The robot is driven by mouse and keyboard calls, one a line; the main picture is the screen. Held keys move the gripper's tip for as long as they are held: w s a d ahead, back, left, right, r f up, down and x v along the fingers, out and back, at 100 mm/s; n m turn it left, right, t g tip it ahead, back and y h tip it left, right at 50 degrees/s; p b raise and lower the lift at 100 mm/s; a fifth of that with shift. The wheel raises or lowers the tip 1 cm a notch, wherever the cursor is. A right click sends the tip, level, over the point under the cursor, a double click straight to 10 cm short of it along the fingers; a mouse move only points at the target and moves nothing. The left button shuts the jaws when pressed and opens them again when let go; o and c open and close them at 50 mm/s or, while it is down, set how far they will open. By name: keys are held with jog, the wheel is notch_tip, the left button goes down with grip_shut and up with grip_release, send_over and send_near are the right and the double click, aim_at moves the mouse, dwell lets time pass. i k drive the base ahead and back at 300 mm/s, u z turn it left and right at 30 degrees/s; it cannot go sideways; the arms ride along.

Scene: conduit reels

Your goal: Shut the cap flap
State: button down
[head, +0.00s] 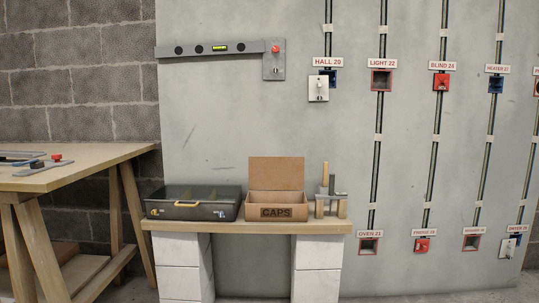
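An open brown cardboard box (275,212) marked CAPS stands on a low wooden shelf in the head view. Its flap (276,171) stands upright along the back edge, so the box is open at the top. The front wall hides most of what is inside. My gripper is not in view.
A dark case (193,203) with a yellow handle stands left of the box. A wooden holder with upright tools (330,190) stands close on the right. White blocks hold up the shelf (246,227). A workbench (68,170) is at the left.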

aim_at(265, 173)
jog(key=u, duration=0.7)
jog(key=i, duration=1.35)
jog(key=z, duration=0.2)
